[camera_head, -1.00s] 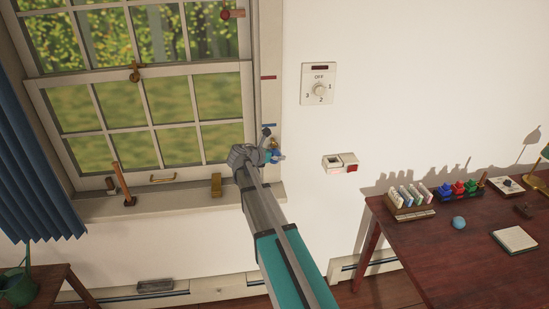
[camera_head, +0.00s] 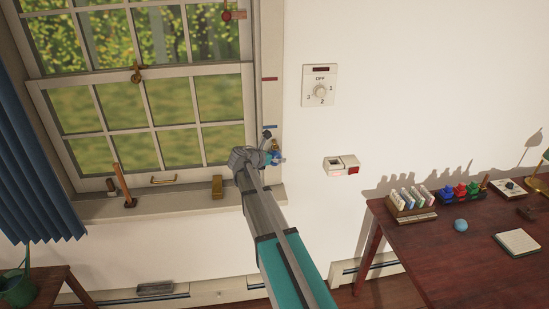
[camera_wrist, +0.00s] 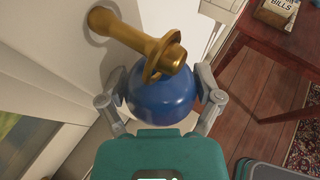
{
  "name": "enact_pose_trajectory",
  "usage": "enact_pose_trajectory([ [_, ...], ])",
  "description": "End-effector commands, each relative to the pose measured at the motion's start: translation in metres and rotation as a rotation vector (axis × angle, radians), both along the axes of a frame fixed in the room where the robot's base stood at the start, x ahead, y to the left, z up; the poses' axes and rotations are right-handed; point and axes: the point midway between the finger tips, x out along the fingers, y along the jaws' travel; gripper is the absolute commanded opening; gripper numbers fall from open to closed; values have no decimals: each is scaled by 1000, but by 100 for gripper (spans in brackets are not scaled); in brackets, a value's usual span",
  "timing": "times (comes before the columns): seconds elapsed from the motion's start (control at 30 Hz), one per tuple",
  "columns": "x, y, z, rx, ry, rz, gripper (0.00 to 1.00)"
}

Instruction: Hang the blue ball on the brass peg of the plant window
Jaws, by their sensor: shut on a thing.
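The blue ball (camera_wrist: 162,98) is between the two fingers of my gripper (camera_wrist: 165,103) in the wrist view, and the gripper is shut on it. The brass peg (camera_wrist: 128,34) juts from the pale window frame just above the ball. A brass ring at the top of the ball (camera_wrist: 152,70) appears to be around the peg near its thick end; how it bears on the peg is hard to tell. In the head view my gripper (camera_head: 268,158) is at the right side of the plant window (camera_head: 150,100), and the ball (camera_head: 279,159) shows only in part.
A dial panel (camera_head: 319,85) and a small white box with a red part (camera_head: 341,165) are on the wall to the right. A wooden desk (camera_head: 430,255) holds a light blue ball (camera_head: 461,225), a rack and a notepad. A wooden-handled tool (camera_head: 124,185) stands on the sill.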

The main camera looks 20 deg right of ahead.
Motion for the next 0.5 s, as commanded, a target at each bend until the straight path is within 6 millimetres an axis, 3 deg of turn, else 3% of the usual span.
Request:
enact_pose_trajectory([
  [0.1,2,1,-2,7,-1,3,26],
  [0.13,2,1,-2,6,0,3,89],
  [0.2,1,1,-2,5,0,2,100],
  [0.5,0,0,-1,3,0,1,100],
])
